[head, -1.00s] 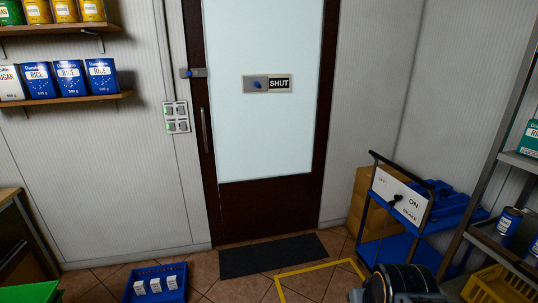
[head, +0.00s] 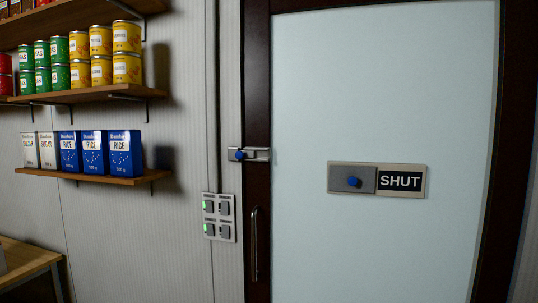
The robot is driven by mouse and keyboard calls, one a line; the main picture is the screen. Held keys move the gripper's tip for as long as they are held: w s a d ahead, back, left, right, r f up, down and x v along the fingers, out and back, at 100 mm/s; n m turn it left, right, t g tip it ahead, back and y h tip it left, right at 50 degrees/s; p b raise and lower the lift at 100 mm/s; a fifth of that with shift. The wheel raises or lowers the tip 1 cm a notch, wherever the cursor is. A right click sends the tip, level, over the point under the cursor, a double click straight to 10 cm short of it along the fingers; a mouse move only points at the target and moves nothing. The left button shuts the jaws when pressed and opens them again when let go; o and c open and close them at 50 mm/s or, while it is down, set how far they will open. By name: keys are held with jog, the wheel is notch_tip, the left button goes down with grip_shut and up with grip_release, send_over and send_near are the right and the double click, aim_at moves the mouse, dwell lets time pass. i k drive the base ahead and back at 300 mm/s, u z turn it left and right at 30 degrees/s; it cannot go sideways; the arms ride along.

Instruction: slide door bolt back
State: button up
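The door bolt (head: 249,154) is a grey metal slide with a blue knob at its left end. It is mounted at the left edge of the door, across the line between the wall and the dark brown frame. The door (head: 400,90) is closed, with a large pale pane. A sign plate (head: 352,180) on the pane has a second blue knob and reads SHUT. A vertical door handle (head: 254,244) sits below the bolt. My gripper is not in view.
A switch panel (head: 219,218) with green lights is on the wall left of the handle. Shelves with cans (head: 101,71) and rice boxes (head: 93,154) stick out from the wall at left. A wooden table (head: 30,258) stands at lower left.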

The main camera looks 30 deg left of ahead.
aim_at(240, 154)
jog(key=i, duration=0.55)
jog(key=u, duration=2.6)
jog(key=i, duration=1.65)
